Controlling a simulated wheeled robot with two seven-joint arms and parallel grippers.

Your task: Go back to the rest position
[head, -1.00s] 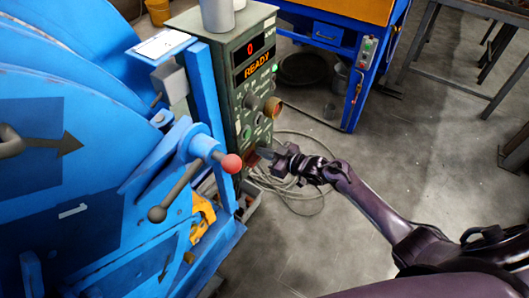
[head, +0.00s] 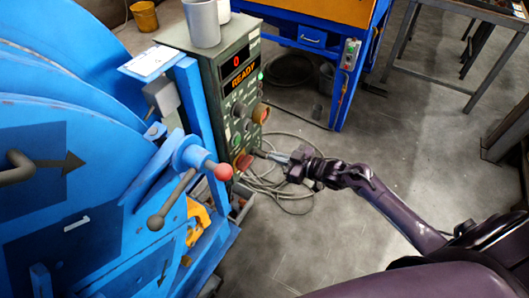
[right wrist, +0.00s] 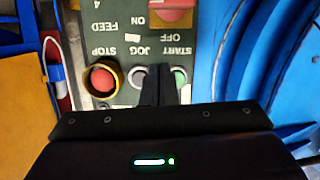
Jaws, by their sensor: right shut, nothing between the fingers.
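My right gripper (head: 266,154) is shut and empty. In the head view it is just right of the lower part of the green control cabinet (head: 196,42), close to the red control (head: 243,161) there. In the right wrist view the shut fingers (right wrist: 158,84) point at the panel face (right wrist: 120,12), whose labels appear upside down. The fingertips overlap the JOG and START buttons in that view; I cannot tell whether they touch. A red STOP button (right wrist: 101,79) is left of them. The cabinet's display reads 0 and READY. My left gripper is not in view.
The blue drum machine (head: 90,130) fills the left, with a red-balled lever (head: 223,172) sticking out near the cabinet. A loose cable (head: 290,195) lies on the floor below my right gripper. A blue workbench (head: 300,34) stands behind. Open floor (head: 345,235) lies to the right.

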